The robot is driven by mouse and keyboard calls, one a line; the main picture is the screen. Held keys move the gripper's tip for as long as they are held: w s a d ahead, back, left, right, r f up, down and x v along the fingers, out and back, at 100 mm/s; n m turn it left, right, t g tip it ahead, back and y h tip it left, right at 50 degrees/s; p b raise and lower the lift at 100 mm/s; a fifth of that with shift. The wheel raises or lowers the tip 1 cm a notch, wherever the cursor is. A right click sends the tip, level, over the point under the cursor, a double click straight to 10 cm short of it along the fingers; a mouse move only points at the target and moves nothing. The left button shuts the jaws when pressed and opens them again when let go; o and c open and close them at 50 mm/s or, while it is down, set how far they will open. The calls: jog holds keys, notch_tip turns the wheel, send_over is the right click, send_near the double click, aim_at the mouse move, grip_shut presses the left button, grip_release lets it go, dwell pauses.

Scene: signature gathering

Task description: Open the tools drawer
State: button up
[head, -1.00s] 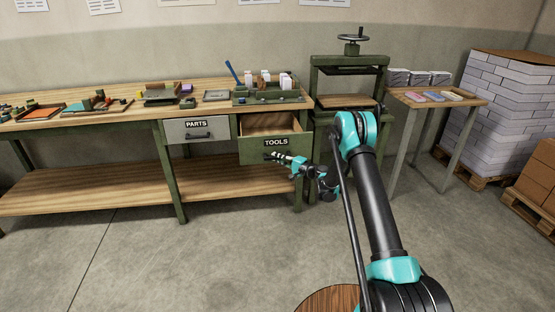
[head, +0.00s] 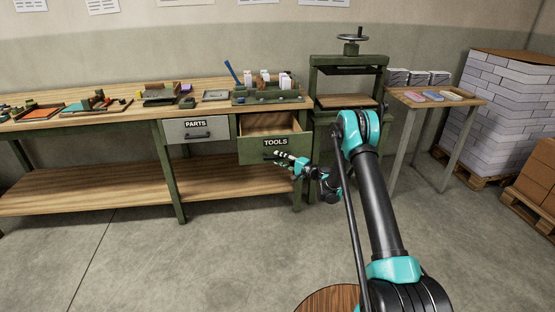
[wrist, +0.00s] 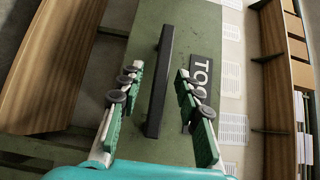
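The tools drawer (head: 258,148) has a green front with a black TOOLS label and stands pulled out from the bench, its wooden inside showing. In the wrist view its front (wrist: 185,32) fills the middle, with the dark bar handle (wrist: 159,85) running up the picture. My gripper (head: 278,157) is at the drawer front, below and beside the label. In the wrist view my gripper (wrist: 159,74) is open, one finger on each side of the handle, with gaps on both sides. The handle is partly hidden by my gripper in the head view.
The grey PARTS drawer (head: 195,130) is shut to the left. The bench top (head: 215,87) bears trays and a green rack (head: 268,95). A green press (head: 348,75) stands close on the right, beside a small side table (head: 445,98).

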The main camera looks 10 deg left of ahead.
jog(key=v, duration=1)
jog(key=shift+d, duration=0.2)
jog(key=shift+s, duration=0.1)
jog(key=shift+r, duration=0.1)
jog(key=s+d+r+n+g+h, duration=0.25)
jog(key=s+r+h, duration=0.2)
jog(key=s, duration=0.45)
jog(key=s+d+r+n+g+h, duration=0.1)
jog(key=s+d+r+h, duration=0.25)
jog(key=s+r, duration=0.4)
jog(key=s+d+f+h, duration=0.1)
jog(key=s+d, duration=0.4)
jog(key=s, duration=0.5)
jog(key=s+d+f+n+h, duration=0.1)
jog(key=s+d+h, duration=0.3)
jog(key=s, duration=0.6)
jog(key=s+d+f+n+g+h, duration=0.1)
jog(key=s+d+f+h, duration=0.1)
jog(key=s+d, duration=0.5)
jog(key=s, duration=0.3)
jog(key=shift+d+h, duration=0.35)
jog(key=shift+h, duration=0.05)
